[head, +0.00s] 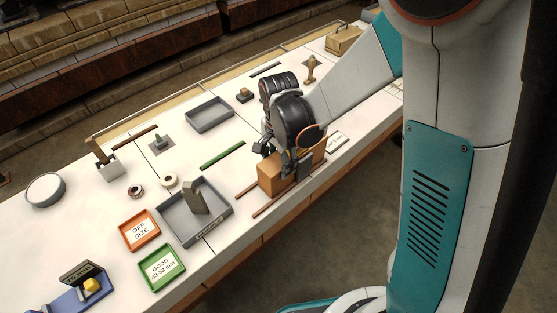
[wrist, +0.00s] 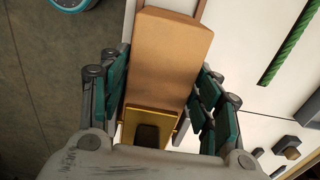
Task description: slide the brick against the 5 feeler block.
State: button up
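The brick (head: 269,180) is a tan-brown block near the table's front edge in the head view, partly hidden by my gripper (head: 289,165). In the wrist view the brick (wrist: 175,50) runs up from between the teal finger pads of my gripper (wrist: 162,95). The fingers are spread, one along each side of it; I cannot tell whether both pads touch. A gold block (wrist: 125,118) with a dark patch lies at the brick's near end in the wrist view. I cannot read a 5 on it. More brown block (head: 319,149) shows right of my gripper.
A grey tray (head: 228,209) holding a grey block (head: 194,198), an orange tray (head: 155,224) and a green tray (head: 177,277) stand left. A green bar (head: 222,155) lies behind.

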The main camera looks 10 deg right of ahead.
jog(key=shift+o, duration=0.8)
notch_tip(320, 180, up, 12)
jog(key=s+d+r+n+t, duration=0.3)
jog(key=s+d+r+n, duration=0.1)
jog(key=s+d+n, duration=0.1)
jog(key=s+d+r+n+t, duration=0.4)
jog(key=s+d+n, duration=0.2)
jog(key=s, duration=0.3)
jog(key=shift+d+r, duration=0.3)
jog(key=shift+d, duration=0.5)
